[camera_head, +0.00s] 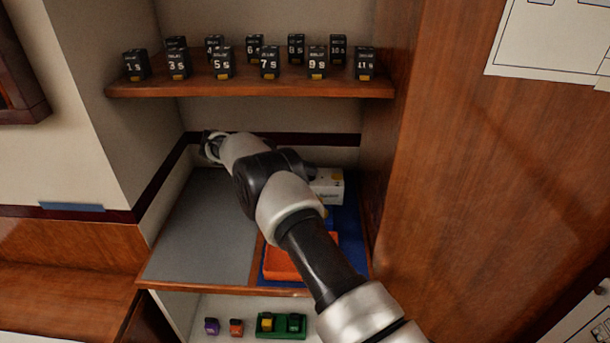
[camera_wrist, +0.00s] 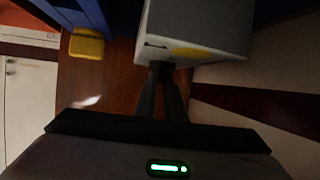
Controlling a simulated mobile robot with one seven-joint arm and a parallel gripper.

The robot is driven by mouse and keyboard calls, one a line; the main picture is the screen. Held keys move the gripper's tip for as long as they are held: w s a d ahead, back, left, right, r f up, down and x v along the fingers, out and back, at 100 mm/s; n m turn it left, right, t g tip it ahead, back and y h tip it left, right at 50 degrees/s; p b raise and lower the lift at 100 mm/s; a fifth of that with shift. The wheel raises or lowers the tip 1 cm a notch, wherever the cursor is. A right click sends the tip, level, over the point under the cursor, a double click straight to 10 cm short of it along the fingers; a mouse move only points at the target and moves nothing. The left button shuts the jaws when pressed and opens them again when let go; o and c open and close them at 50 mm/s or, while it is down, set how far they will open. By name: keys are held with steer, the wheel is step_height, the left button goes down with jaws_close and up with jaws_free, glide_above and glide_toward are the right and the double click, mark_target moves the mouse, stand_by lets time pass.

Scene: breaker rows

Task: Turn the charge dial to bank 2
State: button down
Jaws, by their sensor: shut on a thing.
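In the wrist view my gripper (camera_wrist: 164,72) has its two dark fingers close together. They are shut on a small dark dial knob (camera_wrist: 160,66) at the lower edge of a grey-white box (camera_wrist: 200,25). The fingers hide most of the knob, so its pointer and setting cannot be read. The box face carries a yellow patch (camera_wrist: 192,52) and a short dark mark. In the head view a white box with a yellow mark (camera_head: 329,187) shows partly behind my arm. It looks like the same box. My fingertips cannot be made out in the head view.
Several numbered black relay blocks (camera_head: 221,65) stand on the upper shelf (camera_head: 250,89). An orange tray (camera_head: 282,264) lies on the compartment's right side; a bare grey panel (camera_head: 200,235) fills its left. A wooden wall (camera_head: 480,180) bounds the right. Small coloured blocks sit below.

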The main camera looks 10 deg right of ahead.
steer(key=shift+d+m+g+b, duration=0.2)
steer(key=shift+m+g+b, duration=0.2)
steer(key=shift+g+b, duration=0.2)
steer(key=c, duration=1.8)
jaws_free()
steer(key=shift+r, duration=0.1)
steer(key=shift+c, duration=0.2)
steer(key=shift+a, duration=0.1)
